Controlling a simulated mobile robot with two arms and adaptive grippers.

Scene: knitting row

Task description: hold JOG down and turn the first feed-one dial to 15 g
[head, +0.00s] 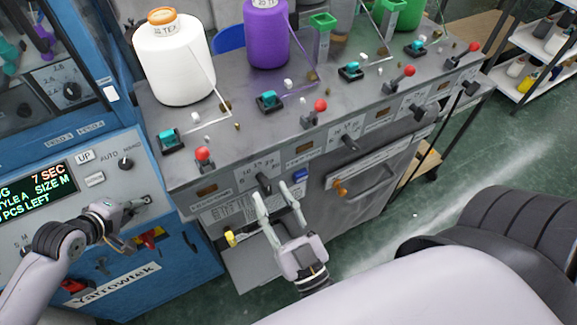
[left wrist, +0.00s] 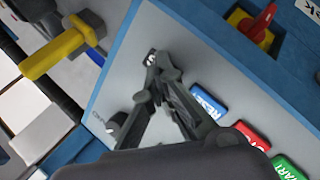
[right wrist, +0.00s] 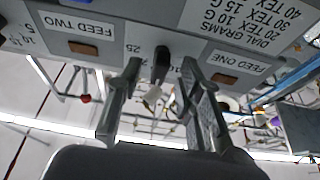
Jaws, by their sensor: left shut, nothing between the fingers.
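The first feed-one dial (head: 263,183) is a black knob on the slanted grey front, with a 10, 15, 20 scale above it. In the right wrist view the dial (right wrist: 162,56) sits beside the FEED ONE label. My right gripper (head: 270,191) is open, with one finger on each side of the dial; I cannot tell whether they touch it. I cannot read its pointer. My left gripper (head: 148,201) is shut and empty, its tips at the blue machine's grey panel (left wrist: 125,85). The JOG button is not seen; the fingertips (left wrist: 158,62) may cover it.
The panel has RESET (left wrist: 208,101), STOP (left wrist: 252,134) and START (left wrist: 288,167) buttons near the left gripper. A red switch (left wrist: 260,22) is close by. A white yarn cone (head: 174,62) and red-knobbed levers (head: 204,154) stand above the dial.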

